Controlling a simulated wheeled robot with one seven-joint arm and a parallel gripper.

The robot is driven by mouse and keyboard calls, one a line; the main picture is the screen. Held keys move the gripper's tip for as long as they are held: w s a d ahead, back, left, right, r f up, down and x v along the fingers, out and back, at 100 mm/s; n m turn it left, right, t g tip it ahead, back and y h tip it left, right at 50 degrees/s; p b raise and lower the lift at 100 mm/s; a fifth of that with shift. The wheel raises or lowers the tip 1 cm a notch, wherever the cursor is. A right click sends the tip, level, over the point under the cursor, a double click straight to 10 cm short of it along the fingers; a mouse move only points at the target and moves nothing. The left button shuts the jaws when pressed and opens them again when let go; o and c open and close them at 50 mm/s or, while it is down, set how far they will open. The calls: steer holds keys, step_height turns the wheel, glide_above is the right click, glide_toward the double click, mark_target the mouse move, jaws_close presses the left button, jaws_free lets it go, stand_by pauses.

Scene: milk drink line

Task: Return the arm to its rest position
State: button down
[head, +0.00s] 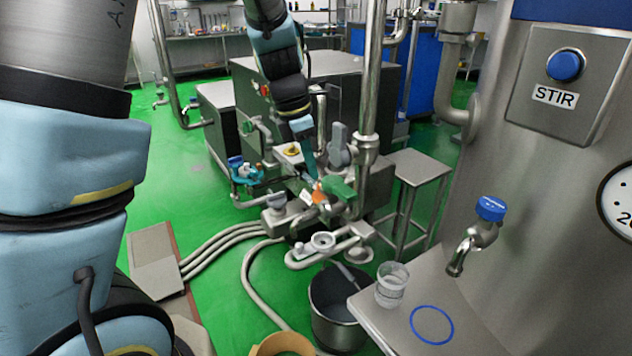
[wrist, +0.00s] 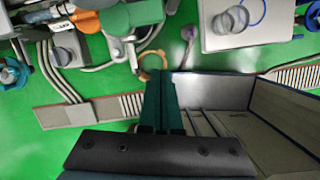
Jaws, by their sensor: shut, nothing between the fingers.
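My arm shows in the head view as a large light-blue and grey section at the left. A dark section comes down from the top centre and ends in my gripper (head: 311,174). Its teal fingers point down, in front of the valve and pipe assembly in the picture; I cannot tell the gap to the green handle (head: 338,188). In the wrist view my gripper (wrist: 161,80) has its fingers together with nothing between them. Below the fingertips lies green floor.
A clear cup (head: 391,285) stands on a metal shelf (head: 385,322) beside a blue ring mark (head: 432,325). A metal bucket (head: 338,318) stands left of it. A stool (head: 414,168) and grey hoses (head: 258,290) are nearby. An open box (wrist: 290,118) shows right of the fingers.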

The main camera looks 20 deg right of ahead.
steer(key=s+a+f+m+t+y, duration=0.1)
steer(key=s+a+m, duration=0.3)
steer(key=a+m, duration=1.4)
steer(key=a+y, duration=0.1)
steer(key=a, duration=0.9)
steer(key=shift+a+m+t+y, duration=0.2)
steer(key=shift+m+t+y, duration=0.1)
steer(key=shift+t, duration=0.1)
steer(key=c, duration=1.6)
jaws_free()
steer(key=shift+w+f, duration=0.1)
